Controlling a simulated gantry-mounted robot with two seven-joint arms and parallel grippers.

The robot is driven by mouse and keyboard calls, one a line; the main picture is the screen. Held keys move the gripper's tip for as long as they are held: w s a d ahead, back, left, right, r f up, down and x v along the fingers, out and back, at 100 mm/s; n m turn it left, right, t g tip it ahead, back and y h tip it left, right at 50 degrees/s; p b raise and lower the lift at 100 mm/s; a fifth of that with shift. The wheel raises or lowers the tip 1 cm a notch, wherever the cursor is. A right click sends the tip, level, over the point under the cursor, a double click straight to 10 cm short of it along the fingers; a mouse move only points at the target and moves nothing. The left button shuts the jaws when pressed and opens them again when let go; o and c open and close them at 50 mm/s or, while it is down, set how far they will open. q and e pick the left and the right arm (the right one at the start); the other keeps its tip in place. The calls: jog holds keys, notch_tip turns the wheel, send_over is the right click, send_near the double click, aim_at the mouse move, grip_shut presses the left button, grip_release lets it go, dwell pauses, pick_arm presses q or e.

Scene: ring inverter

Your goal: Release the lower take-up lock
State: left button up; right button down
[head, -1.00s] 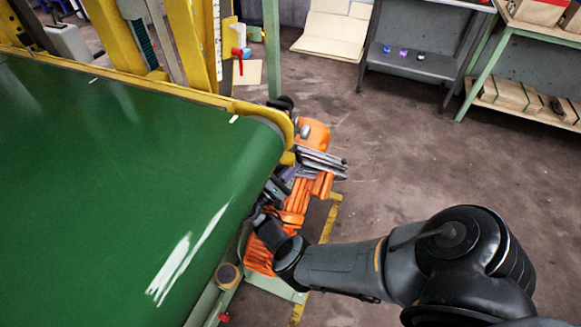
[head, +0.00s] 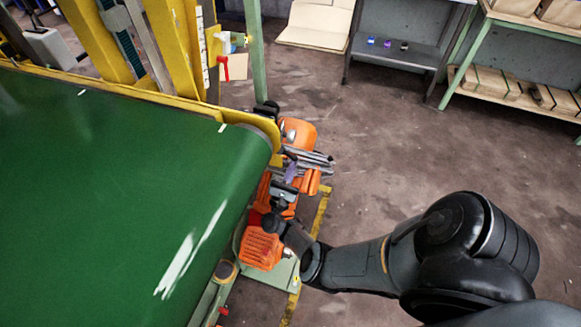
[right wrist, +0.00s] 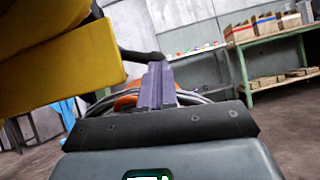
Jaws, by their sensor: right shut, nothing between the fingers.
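My right gripper (head: 290,170) is beside the rounded end of the green conveyor belt (head: 110,190), over orange machinery. In the right wrist view its two purple fingers (right wrist: 158,86) are together with nothing between them. A black curved part (right wrist: 138,55) shows just beyond the fingertips; I cannot tell whether they touch it. A dark knob-like part (head: 267,108) shows at the belt's far corner in the head view. I cannot identify the lower take-up lock for certain. My left gripper is in neither view.
The yellow frame edge (right wrist: 70,60) is close to the fingers on the left. An orange ribbed housing (head: 262,248) is below my right wrist. A red-handled valve (head: 223,68) is by the yellow posts. Shelves (head: 400,60) stand at the back; the floor to the right is open.

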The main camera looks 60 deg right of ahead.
dwell(0.3)
jog(key=b+v, duration=0.2)
jog(key=v, duration=0.5)
jog(key=shift+a, duration=0.2)
jog(key=shift+s+f, duration=0.1)
dwell(0.4)
